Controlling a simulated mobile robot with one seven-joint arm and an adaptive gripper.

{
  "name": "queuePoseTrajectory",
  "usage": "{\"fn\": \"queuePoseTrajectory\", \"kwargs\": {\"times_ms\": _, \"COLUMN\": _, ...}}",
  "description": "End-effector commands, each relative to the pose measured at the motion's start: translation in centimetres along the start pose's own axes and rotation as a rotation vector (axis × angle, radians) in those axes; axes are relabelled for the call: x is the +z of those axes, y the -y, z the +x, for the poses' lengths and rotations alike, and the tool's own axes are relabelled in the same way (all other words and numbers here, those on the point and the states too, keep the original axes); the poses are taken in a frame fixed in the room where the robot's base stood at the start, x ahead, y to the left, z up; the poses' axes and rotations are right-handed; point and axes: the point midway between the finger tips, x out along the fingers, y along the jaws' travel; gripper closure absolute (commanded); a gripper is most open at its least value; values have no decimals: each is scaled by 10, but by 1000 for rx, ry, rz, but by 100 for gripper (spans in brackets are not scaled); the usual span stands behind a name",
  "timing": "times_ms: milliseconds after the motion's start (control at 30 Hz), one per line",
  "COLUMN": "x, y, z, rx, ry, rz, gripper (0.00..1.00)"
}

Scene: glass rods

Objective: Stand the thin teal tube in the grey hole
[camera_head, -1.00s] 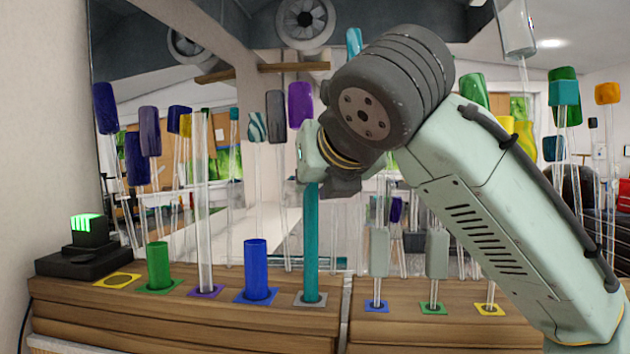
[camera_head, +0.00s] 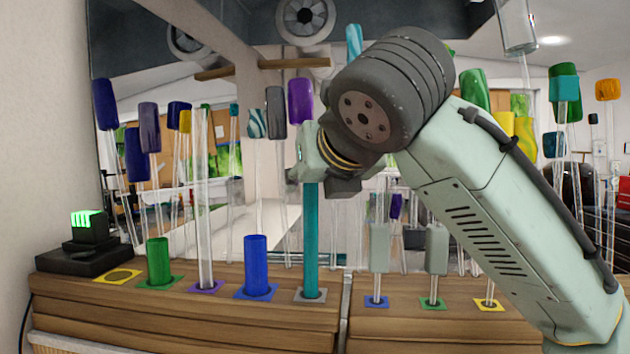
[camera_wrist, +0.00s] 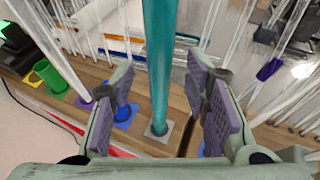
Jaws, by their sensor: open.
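The thin teal tube (camera_head: 311,240) stands upright in the grey-bordered hole (camera_head: 311,295) of the wooden block. In the wrist view the tube (camera_wrist: 160,60) runs down to the grey square (camera_wrist: 158,131). My gripper (camera_head: 308,178) is at the tube's upper end. In the wrist view its two purple-padded fingers (camera_wrist: 208,95) are apart, one on each side of the tube, with gaps between pads and tube. The tube's top is hidden behind my gripper in the head view.
To the left stand a blue tube (camera_head: 257,265), a tall clear tube (camera_head: 203,220) and a short green tube (camera_head: 158,262). An empty yellow-bordered hole (camera_head: 118,276) is at the far left. Right of the teal tube, several grey-topped rods (camera_head: 379,250) stand in the block. Hanging rods crowd the back.

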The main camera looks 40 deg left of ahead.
Motion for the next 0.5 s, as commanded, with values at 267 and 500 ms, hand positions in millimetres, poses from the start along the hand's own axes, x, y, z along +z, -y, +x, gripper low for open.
{"fn": "queuePoseTrajectory", "kwargs": {"times_ms": 267, "x": 0, "y": 0, "z": -12, "rx": -1, "ry": 1, "rz": 0, "gripper": 58}}
{"fn": "queuePoseTrajectory", "kwargs": {"times_ms": 500, "x": 1, "y": 0, "z": -60, "rx": -2, "ry": 3, "rz": -1, "gripper": 58}}
